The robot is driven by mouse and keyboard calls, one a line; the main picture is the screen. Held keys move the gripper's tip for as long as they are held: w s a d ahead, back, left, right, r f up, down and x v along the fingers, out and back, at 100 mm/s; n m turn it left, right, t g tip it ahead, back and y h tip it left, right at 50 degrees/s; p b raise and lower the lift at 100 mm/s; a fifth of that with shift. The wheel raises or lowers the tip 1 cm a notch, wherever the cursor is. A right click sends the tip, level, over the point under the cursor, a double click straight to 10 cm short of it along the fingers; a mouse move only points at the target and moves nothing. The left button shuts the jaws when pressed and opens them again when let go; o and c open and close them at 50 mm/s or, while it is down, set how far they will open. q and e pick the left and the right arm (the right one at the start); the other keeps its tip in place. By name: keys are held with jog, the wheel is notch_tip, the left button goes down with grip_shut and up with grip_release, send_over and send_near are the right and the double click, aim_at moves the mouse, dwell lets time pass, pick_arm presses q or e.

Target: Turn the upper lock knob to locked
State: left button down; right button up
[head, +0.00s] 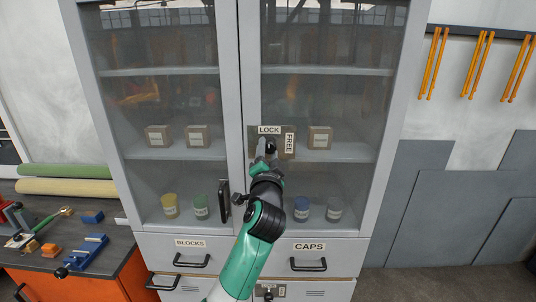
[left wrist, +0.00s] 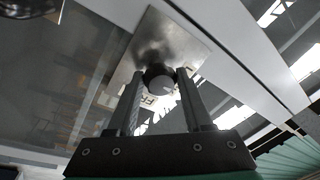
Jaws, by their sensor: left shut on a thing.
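The upper lock knob (head: 271,147) is a dark round knob on a metal plate (head: 288,152) at the inner edge of the right glass door. A LOCK label (head: 269,130) is above it and a FREE label (head: 290,143) is to its right. My left gripper (head: 266,154) reaches up to the knob from below and is shut on it. In the left wrist view the round knob (left wrist: 160,82) sits between the two fingertips, with the plate (left wrist: 165,40) behind it. The gripper hides part of the knob, and I cannot tell which label it points to. My right gripper is not in view.
The cabinet holds boxes (head: 198,136) and jars (head: 301,208) behind glass. A dark door handle (head: 224,201) stands left of my arm. Below are the BLOCKS drawer (head: 160,245) and CAPS drawer (head: 340,250). A workbench (head: 85,220) with tools is at left.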

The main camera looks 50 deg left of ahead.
pick_arm(q)
jog(key=shift+c, duration=1.5)
grip_release()
jog(key=p+v, duration=0.5)
jog(key=v, duration=0.6)
jog(key=shift+s+d, duration=0.2)
jog(key=shift+s, duration=0.05)
